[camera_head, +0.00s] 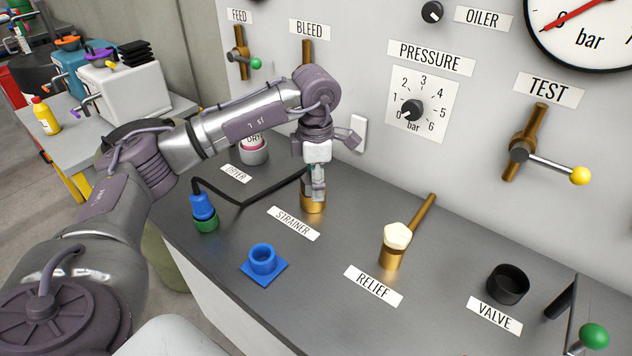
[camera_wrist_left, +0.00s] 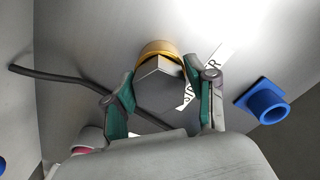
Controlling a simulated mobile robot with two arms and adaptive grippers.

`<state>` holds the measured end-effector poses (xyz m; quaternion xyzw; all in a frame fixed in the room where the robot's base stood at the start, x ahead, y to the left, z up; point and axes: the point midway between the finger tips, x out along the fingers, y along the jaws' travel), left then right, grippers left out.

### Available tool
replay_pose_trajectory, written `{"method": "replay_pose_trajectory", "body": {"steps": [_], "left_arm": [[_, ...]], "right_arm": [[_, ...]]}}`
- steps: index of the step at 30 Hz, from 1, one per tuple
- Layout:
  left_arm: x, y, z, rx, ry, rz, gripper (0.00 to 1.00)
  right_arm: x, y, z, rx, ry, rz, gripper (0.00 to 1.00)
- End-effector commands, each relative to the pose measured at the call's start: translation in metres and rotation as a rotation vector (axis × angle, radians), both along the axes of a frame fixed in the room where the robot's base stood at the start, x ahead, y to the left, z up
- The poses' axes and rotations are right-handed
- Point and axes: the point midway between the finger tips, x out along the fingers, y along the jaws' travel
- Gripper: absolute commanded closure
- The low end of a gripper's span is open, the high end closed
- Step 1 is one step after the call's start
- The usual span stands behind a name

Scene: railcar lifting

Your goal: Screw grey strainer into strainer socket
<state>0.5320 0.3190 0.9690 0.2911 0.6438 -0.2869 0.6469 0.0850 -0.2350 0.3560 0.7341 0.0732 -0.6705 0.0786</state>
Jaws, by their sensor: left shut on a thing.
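The grey strainer (camera_wrist_left: 160,86) has a hexagonal head and sits at the brass strainer socket (camera_head: 312,203), behind the STRAINER label (camera_head: 293,223). The socket's brass rim also shows in the left wrist view (camera_wrist_left: 158,47). My left gripper (camera_head: 318,185) points down over the socket, and its two green-padded fingers (camera_wrist_left: 165,100) are shut on the strainer from both sides. In the head view the gripper mostly hides the strainer. How deep its thread sits cannot be told. My right gripper is not in view.
A black cable with a blue and green plug (camera_head: 204,212) lies left of the socket. A blue square holder (camera_head: 263,262) stands in front. The relief valve (camera_head: 395,245) is to the right, the dryer (camera_head: 253,150) behind left. The panel wall rises close behind.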

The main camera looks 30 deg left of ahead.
Motion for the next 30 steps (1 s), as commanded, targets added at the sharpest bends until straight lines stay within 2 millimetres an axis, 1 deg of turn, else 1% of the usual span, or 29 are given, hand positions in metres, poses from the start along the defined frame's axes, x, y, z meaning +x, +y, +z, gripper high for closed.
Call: {"method": "replay_pose_trajectory", "body": {"steps": [1,3,4,8,10,22,26,30], "left_arm": [[-0.003,-0.004,-0.003,-0.007,0.011,-0.009,0.7],[-0.003,-0.005,-0.003,-0.008,0.013,-0.011,0.81],[-0.003,-0.005,-0.003,-0.008,0.014,-0.012,0.84],[-0.004,-0.006,-0.005,-0.008,0.017,-0.029,0.84],[-0.004,-0.006,-0.006,-0.008,0.017,-0.086,0.84],[-0.004,-0.007,-0.009,-0.009,0.018,-0.699,0.86],[-0.004,-0.007,-0.01,-0.01,0.018,-0.899,0.89],[-0.004,-0.006,-0.01,-0.008,0.017,-1.111,0.86]], "right_arm": [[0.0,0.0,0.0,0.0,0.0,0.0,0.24],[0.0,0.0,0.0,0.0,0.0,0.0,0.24],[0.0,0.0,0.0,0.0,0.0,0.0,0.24],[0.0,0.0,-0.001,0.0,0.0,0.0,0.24],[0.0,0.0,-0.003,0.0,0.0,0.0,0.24],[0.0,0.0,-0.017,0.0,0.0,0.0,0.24],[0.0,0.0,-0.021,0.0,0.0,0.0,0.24],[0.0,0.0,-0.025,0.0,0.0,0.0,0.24]]}}
